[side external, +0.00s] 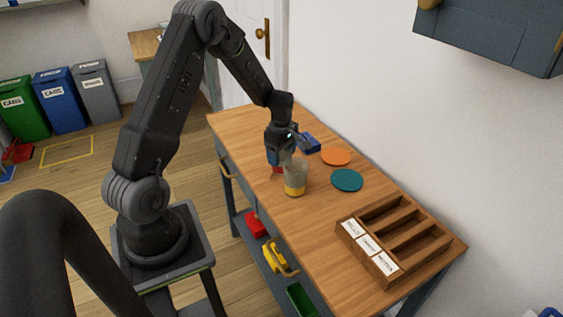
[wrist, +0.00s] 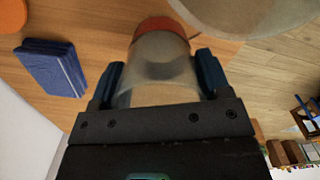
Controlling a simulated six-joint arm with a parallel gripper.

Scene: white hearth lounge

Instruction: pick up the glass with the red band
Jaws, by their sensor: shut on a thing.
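The glass with the red band (wrist: 162,27) is clear and stands between the two blue fingers of my gripper (wrist: 160,66) in the wrist view. The fingers press on its sides, and the band is at its far end, beyond the fingers. In the side view my gripper (side external: 277,157) is low over the table, and only a bit of the red band (side external: 277,170) shows. A glass with a yellow band (side external: 294,188) stands upright just in front and hides part of the held one. I cannot tell whether the held glass touches the table.
An orange disc (side external: 336,156) and a teal disc (side external: 347,180) lie to the right. A wooden rack with labelled compartments (side external: 415,241) fills the table's near right end. A large pale rim (wrist: 245,12) shows close beside the held glass.

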